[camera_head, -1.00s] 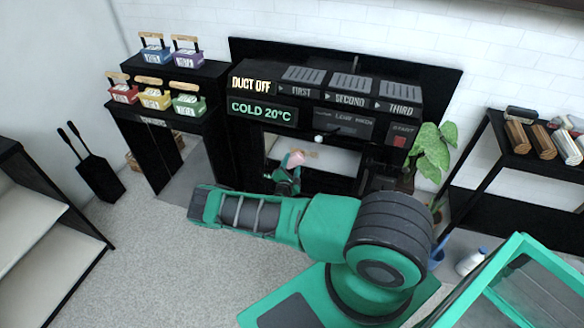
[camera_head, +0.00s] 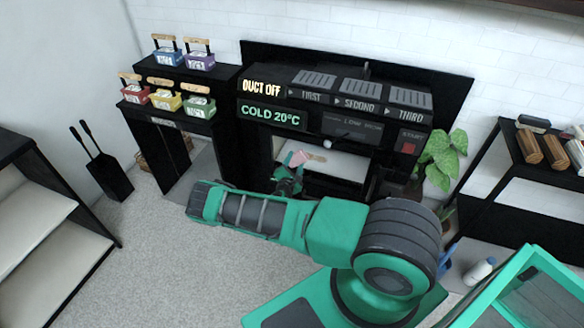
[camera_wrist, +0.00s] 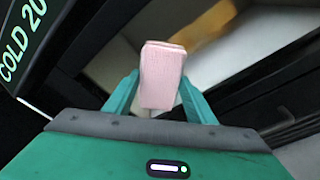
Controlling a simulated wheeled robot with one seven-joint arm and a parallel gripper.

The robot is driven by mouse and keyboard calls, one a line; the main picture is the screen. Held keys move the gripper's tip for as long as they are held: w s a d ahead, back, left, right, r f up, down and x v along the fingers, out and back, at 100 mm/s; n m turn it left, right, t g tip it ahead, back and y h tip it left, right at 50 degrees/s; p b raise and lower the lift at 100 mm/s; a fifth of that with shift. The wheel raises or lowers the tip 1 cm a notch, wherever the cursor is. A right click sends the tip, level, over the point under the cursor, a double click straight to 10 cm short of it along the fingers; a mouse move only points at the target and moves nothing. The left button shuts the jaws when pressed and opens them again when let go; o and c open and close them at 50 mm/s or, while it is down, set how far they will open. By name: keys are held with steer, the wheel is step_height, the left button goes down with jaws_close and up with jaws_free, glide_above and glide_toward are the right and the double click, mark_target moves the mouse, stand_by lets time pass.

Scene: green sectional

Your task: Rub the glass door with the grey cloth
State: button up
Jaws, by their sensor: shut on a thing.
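My gripper (camera_head: 290,178) is shut on a folded pink cloth (camera_head: 298,158); no grey cloth shows. In the wrist view the cloth (camera_wrist: 161,75) stands up between my two fingers (camera_wrist: 160,97). The cloth is in front of the lower opening of a black stove (camera_head: 335,125), under its control panel. A pale panel (camera_head: 345,168) shows behind it, with a tan streak (camera_wrist: 213,24) in the wrist view. I cannot tell whether this panel is the glass door, nor whether the cloth touches it.
Shelves with coloured baskets (camera_head: 180,98) stand left of the stove. A plant (camera_head: 443,155) and a log rack (camera_head: 505,190) are on the right. A black bin (camera_head: 107,178) stands at the left. A green-framed glass case (camera_head: 535,290) is at the lower right.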

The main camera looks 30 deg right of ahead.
mark_target(304, 163)
steer(key=shift+s+d, duration=1.4)
steer(key=shift+s, duration=0.05)
steer(key=shift+c, duration=0.4)
steer(key=shift+s+d, duration=0.55)
steer(key=shift+s, duration=0.3)
steer(key=shift+s+d, duration=0.6)
steer(key=shift+s, duration=0.3)
steer(key=shift+s+d, duration=0.55)
steer(key=shift+s, duration=0.3)
steer(key=shift+s+d, duration=1.1)
steer(key=shift+s, duration=0.2)
steer(key=shift+s+d, duration=1.05)
steer(key=shift+s, duration=0.2)
steer(key=shift+w, duration=0.1)
